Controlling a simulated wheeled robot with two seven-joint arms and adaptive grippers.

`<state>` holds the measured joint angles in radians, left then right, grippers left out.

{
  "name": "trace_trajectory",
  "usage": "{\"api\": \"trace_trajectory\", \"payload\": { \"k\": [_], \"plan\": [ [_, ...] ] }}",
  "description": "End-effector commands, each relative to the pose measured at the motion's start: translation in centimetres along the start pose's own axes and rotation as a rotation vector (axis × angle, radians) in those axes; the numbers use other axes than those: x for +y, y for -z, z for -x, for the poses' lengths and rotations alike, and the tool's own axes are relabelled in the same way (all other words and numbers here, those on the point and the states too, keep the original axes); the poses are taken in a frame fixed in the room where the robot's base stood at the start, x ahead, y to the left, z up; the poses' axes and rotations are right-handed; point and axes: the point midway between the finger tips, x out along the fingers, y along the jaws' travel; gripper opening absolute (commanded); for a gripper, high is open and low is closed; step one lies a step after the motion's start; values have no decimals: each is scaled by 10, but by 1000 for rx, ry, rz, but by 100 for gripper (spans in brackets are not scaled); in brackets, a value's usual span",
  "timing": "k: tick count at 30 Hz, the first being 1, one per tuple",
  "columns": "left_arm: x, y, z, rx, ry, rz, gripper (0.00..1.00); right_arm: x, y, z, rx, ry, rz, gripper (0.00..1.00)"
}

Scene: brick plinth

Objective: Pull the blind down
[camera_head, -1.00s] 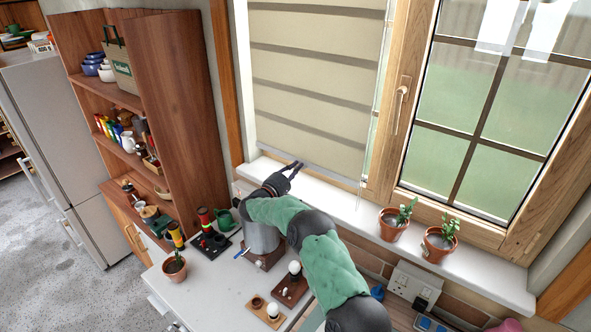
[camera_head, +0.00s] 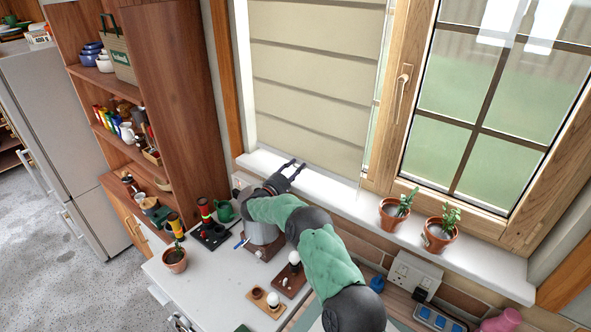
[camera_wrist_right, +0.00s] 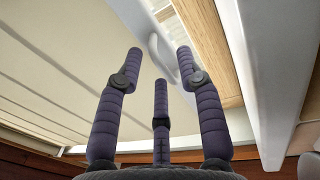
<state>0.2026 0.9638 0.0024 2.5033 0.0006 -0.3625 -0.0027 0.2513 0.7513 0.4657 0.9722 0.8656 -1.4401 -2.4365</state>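The beige blind (camera_head: 310,85), crossed by thin dark horizontal lines, covers the left window panel and reaches close to the white sill (camera_head: 330,190). It also fills the left of the right wrist view (camera_wrist_right: 60,75). My right gripper (camera_head: 294,166) is just in front of the blind's lower edge, above the sill. In the right wrist view its three dark fingers (camera_wrist_right: 160,75) are spread with nothing between them. A pale curved part (camera_wrist_right: 158,52) shows beyond the fingertips; I cannot tell what it is or whether they touch it. My left gripper is out of view.
Two potted plants (camera_head: 395,212) (camera_head: 441,231) stand on the sill right of my arm. The wooden window frame with its handle (camera_head: 401,92) is right of the blind. Below, the worktop (camera_head: 215,285) holds a cylindrical pot, lamp parts and a small plant.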

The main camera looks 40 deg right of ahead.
Motion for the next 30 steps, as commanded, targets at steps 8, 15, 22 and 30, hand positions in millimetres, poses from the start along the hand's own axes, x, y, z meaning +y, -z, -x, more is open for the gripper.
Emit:
{"api": "trace_trajectory", "payload": {
  "k": [8, 15, 22, 30],
  "plan": [
    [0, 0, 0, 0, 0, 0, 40, 0, 1, 7, 1, 0, 0, 37],
    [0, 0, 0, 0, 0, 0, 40, 0, 1, 46, 3, 1, 0, 37],
    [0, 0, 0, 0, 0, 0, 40, 0, 1, 90, 3, 0, 0, 37],
    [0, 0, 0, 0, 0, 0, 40, 0, 0, 117, 0, 0, -1, 37]
  ]
}}
